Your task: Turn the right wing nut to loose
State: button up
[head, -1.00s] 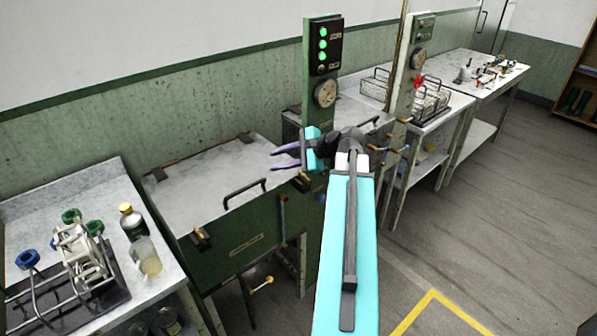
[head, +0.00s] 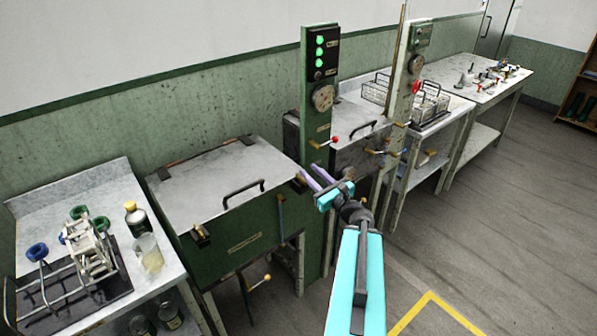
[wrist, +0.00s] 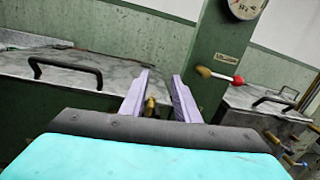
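The green basin (head: 245,240) with a grey marble lid (head: 215,185) stands left of the post. A brass wing nut (head: 201,235) is at its left front corner. The right wing nut (wrist: 150,106) shows in the wrist view as a small brass piece low between my fingers; its turn position cannot be made out. In the head view my fingers largely hide it. My gripper (head: 311,178) is open, with its two purple fingers apart at the basin's right front corner; it also shows in the wrist view (wrist: 161,76). I see no grip on the nut.
A green post with a gauge (head: 322,97) and a red-knobbed lever (head: 334,140) rises just behind my gripper. A black lid handle (head: 243,193) sticks up to the left. A second basin (head: 362,150) stands to the right. The floor in front is clear.

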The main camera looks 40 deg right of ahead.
notch_tip(320, 180, down, 6)
jog(key=s+m, duration=0.1)
jog(key=s, duration=0.1)
jog(key=shift+s+a+g+h+p, duration=0.3)
jog(key=shift+s+a+g+p, duration=0.05)
jog(key=shift+s+g+p, duration=0.05)
jog(key=shift+w, duration=0.1)
